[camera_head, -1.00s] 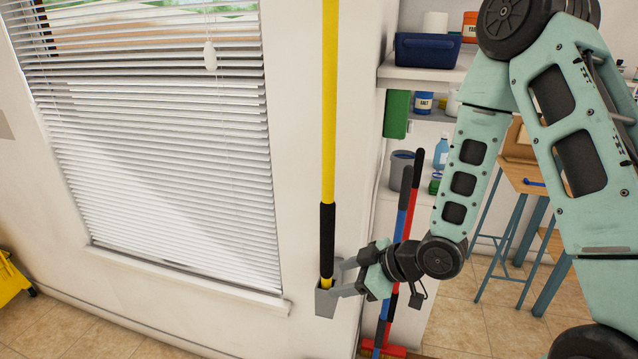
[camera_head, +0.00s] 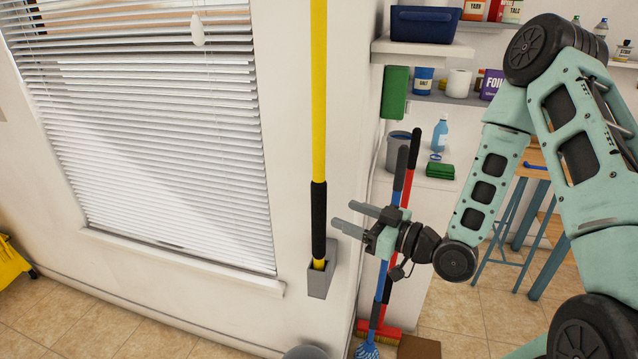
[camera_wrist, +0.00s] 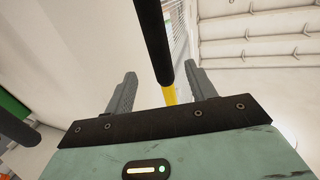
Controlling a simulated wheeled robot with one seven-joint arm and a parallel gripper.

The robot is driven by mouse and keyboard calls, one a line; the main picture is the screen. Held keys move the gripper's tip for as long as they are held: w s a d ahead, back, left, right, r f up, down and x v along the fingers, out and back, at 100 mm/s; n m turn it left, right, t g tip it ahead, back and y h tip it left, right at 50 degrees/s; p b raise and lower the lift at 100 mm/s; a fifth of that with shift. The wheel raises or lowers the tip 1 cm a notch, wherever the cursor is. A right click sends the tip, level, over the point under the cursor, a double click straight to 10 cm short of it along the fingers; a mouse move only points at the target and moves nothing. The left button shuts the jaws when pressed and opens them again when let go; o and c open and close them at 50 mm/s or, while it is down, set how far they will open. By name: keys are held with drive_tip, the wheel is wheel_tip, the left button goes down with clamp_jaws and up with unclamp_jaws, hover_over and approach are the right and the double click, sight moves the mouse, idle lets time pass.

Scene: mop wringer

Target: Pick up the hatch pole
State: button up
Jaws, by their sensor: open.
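The hatch pole (camera_head: 319,110) is a long yellow pole with a black grip near its lower end. It stands upright against the wall with its foot in a grey wall holder (camera_head: 319,282). My gripper (camera_head: 344,220) is open and empty, just right of the black grip, with its fingers pointing left. In the wrist view the pole's black grip (camera_wrist: 153,42) and a short yellow part (camera_wrist: 170,95) show beyond and between the two fingers (camera_wrist: 163,88). The pole appears closer to the right finger there.
A blue-handled mop (camera_head: 381,283) and a red broom (camera_head: 384,331) lean behind my gripper. Shelves with a blue bin (camera_head: 425,24) and several containers stand behind. A window with blinds (camera_head: 150,130) is left of the pole. A yellow object (camera_head: 10,265) sits at far left.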

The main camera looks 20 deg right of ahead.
sight(325, 204)
drive_tip(key=p+x, duration=0.1)
drive_tip(key=x, duration=0.3)
drive_tip(key=shift+w+a+r+p, duration=0.15)
drive_tip(key=shift+w+r+p, duration=0.05)
drive_tip(key=shift+w+p, duration=0.1)
drive_tip(key=x, duration=0.2)
drive_tip(key=p+x, duration=0.1)
drive_tip(key=x, duration=0.1)
drive_tip(key=p+x, duration=0.1)
drive_tip(key=x, duration=0.1)
drive_tip(key=shift+f, duration=0.4)
drive_tip(key=c, duration=1.2)
